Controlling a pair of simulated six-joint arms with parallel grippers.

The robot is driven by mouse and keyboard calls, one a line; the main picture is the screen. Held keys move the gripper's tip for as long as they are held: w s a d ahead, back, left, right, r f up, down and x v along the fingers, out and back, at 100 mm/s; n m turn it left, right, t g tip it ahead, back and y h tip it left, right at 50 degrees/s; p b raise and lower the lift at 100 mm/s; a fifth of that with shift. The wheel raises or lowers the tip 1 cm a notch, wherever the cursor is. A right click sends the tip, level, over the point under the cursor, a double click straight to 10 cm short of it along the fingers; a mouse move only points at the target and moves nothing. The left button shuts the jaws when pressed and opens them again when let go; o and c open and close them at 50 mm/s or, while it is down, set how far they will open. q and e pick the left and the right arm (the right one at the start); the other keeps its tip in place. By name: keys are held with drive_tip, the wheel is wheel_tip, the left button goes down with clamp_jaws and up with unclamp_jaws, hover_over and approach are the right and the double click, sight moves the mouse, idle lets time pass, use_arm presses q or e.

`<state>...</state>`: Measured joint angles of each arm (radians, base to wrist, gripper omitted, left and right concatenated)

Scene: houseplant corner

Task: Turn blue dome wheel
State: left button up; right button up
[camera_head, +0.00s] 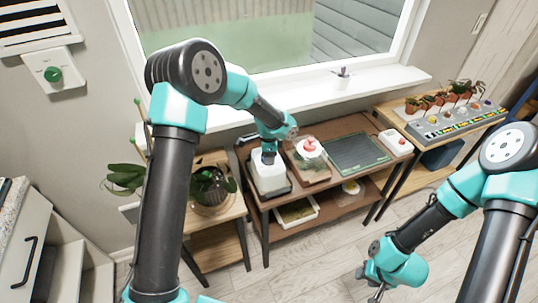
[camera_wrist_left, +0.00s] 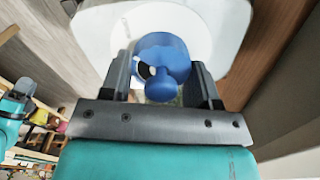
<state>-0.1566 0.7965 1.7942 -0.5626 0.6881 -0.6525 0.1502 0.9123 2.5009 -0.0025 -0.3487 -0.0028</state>
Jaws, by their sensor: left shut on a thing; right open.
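The blue dome wheel (camera_wrist_left: 165,52) shows in the left wrist view, a round blue piece with a rounded knob facing the camera. It sits on a white rounded housing (camera_wrist_left: 228,18). The two fingers of my left gripper (camera_wrist_left: 160,75) are on either side of the blue piece and are shut on it. In the head view my left gripper (camera_head: 268,157) points down at the white unit (camera_head: 270,181) on the brown bench; the blue wheel is hidden there. My right gripper (camera_head: 372,284) is low at the right, over the floor, open and empty.
Right of the white unit on the bench (camera_head: 336,192) are a box with a red knob (camera_head: 309,146), a green mat (camera_head: 357,153) and a small white box with a red button (camera_head: 396,142). Potted plants stand on the left stand (camera_head: 212,188). The window sill (camera_head: 330,92) is behind.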

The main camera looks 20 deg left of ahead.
use_arm(q)
drive_tip(key=shift+m, duration=0.3)
drive_tip(key=o, duration=0.9)
drive_tip(key=shift+o, duration=0.2)
wheel_tip(320, 180, up, 17)
drive_tip(key=shift+r, duration=0.2)
idle(0.3)
